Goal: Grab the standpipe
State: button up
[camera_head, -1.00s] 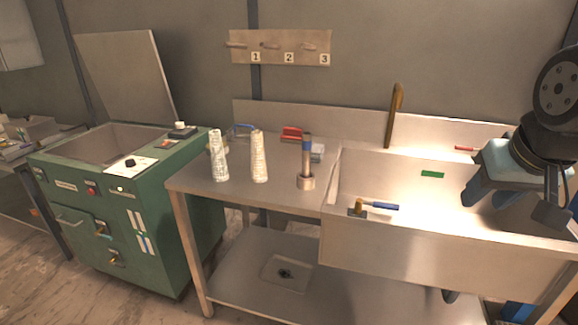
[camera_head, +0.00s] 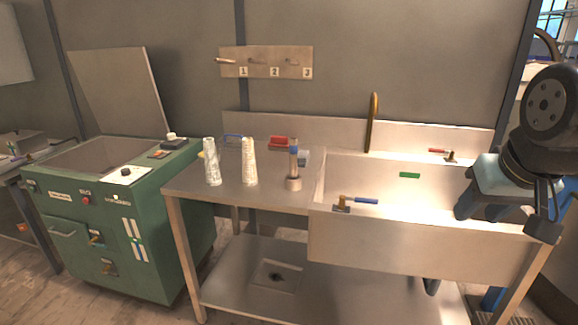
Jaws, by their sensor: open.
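An upright brown pipe with a blue band (camera_head: 293,162) stands in a short ring-like base on the steel counter, left of the sink; it looks like the standpipe. Two pale, wrapped-looking cylinders (camera_head: 249,162) (camera_head: 212,162) stand to its left. My gripper (camera_head: 506,216) is at the right, over the right part of the sink, with its fingers apart and nothing seen between them. It is well to the right of the pipe, not touching it.
The steel sink (camera_head: 400,240) has a tall brown faucet (camera_head: 373,122) behind it. A blue-handled valve (camera_head: 356,201) sits on its front rim and a red-handled one (camera_head: 441,152) at the back. A green machine (camera_head: 110,230) stands left. A numbered hook board (camera_head: 265,62) hangs above.

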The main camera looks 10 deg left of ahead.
aim_at(294, 146)
jog(key=z, duration=0.1)
jog(key=i, duration=0.9)
jog(key=u, duration=0.1)
